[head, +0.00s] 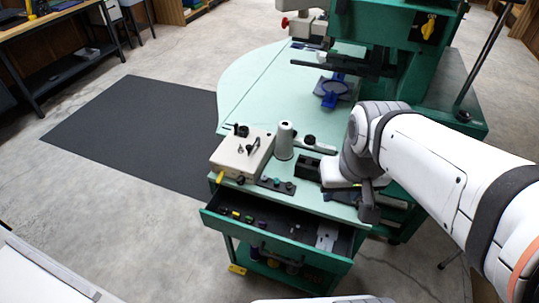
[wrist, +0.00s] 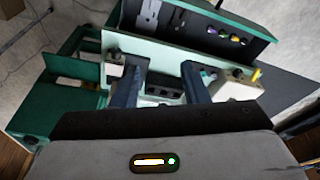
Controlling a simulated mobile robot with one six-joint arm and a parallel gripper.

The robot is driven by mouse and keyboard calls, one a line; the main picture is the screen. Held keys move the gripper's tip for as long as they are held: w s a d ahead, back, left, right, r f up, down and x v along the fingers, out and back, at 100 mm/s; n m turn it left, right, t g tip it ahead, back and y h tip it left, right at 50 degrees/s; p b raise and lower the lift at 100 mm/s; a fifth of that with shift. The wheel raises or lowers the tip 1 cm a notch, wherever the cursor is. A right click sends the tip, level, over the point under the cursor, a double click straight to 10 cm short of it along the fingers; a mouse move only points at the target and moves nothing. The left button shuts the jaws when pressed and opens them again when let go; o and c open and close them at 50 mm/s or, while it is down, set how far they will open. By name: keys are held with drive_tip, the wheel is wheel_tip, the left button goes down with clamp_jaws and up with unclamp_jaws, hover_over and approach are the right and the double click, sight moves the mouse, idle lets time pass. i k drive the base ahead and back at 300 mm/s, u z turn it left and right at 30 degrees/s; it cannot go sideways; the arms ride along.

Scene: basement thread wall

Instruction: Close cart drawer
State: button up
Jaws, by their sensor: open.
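The green cart drawer (head: 272,243) stands pulled out at the front of the cart, below its pale green top (head: 320,203). It holds small coloured items on the left and a light flat plate on the right. The drawer (wrist: 185,38) also shows at the top of the wrist view. My gripper (head: 369,206) is at the right front corner of the cart top, close to the drawer's right end. In the wrist view my gripper (wrist: 161,88) has its two dark fingers apart with nothing held between them. Whether a finger touches the cart is unclear.
A beige control box (head: 241,155), a grey cone (head: 284,141) and a black tray (head: 307,168) stand on the cart top. A green machine (head: 400,45) rises behind. A dark mat (head: 135,130) lies on the floor at left. The floor before the drawer is clear at left.

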sight(277, 217)
drive_tip(key=z, duration=0.1)
drive_tip(key=k, duration=0.55)
drive_tip(key=u, duration=1.7)
drive_tip(key=k, duration=1)
drive_tip(key=z, duration=1.45)
drive_tip(key=i, duration=0.5)
drive_tip(key=z, duration=0.1)
